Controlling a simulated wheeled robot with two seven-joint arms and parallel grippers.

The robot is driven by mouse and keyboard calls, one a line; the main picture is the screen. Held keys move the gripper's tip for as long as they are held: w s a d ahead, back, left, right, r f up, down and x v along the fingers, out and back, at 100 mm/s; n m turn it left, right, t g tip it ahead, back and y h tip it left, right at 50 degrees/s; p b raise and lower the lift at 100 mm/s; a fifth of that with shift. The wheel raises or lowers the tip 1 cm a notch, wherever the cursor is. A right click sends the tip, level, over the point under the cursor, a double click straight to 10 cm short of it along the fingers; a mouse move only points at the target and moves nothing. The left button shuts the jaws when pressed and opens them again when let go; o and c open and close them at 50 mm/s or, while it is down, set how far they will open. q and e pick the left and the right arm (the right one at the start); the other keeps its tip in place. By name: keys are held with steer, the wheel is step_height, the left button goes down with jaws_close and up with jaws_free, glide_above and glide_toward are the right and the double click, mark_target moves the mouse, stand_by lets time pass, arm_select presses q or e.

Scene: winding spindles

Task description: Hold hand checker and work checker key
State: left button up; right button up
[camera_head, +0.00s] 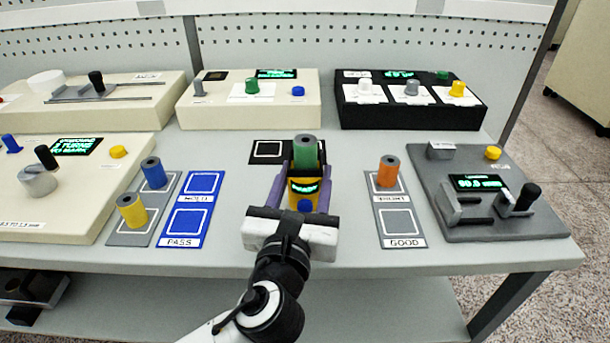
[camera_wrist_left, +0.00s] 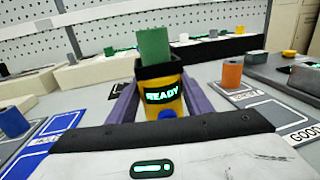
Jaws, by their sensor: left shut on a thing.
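My left gripper (camera_head: 304,180) is shut on the yellow hand checker (camera_wrist_left: 163,98), its purple fingers on either side. The checker has a black collar, a lit display reading READY (camera_wrist_left: 161,96) and a blue key (camera_head: 305,205) below it on the face toward me. The key also shows in the wrist view (camera_wrist_left: 168,114), with nothing of mine pressing it. A green spindle (camera_head: 305,153) rises upright above the collar. Its lower end is hidden, so I cannot tell how deep it sits. My right gripper is not in view.
A black pad (camera_head: 262,148) with a white outline lies behind the checker. Blue and yellow spindles stand left, beside a blue PASS tray (camera_head: 185,237). A grey gauge (camera_head: 490,225) stands right; several control boxes line the back.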

arm_select(q)
steer(key=shift+f, duration=0.55)
stand_by(0.4)
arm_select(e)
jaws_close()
arm_select(q)
steer(key=shift+f, duration=0.2)
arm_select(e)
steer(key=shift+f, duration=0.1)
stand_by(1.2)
